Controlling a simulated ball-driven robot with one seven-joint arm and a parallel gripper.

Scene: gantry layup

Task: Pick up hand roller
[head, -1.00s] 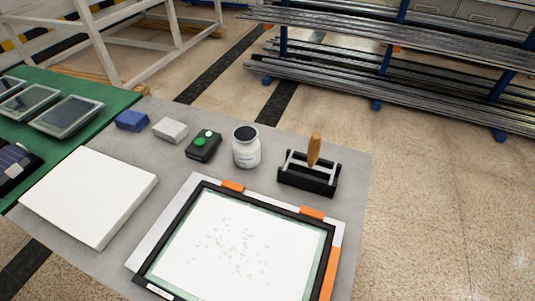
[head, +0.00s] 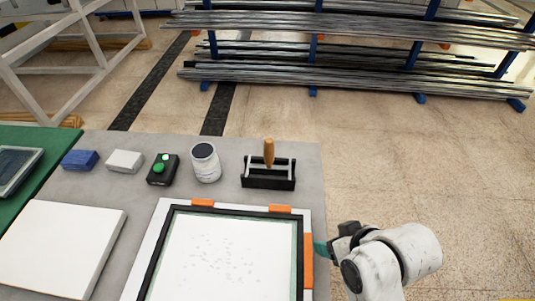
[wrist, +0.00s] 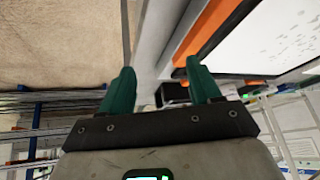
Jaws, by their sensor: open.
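The hand roller (head: 269,152) has an upright wooden handle and a pale metal frame. It sits in a black cradle (head: 268,182) at the back right of the grey table in the head view. My gripper (head: 322,249) is at the table's right edge, nearer than the roller and to its right, apart from it. In the wrist view my gripper (wrist: 160,80) shows two green fingers spread wide with nothing held between them. A small dark box-like shape (wrist: 173,93) lies beyond the fingers; I cannot tell whether it is the cradle.
A black-framed white panel with orange clips (head: 280,209) lies in front of the roller. Floor is clear on the right.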

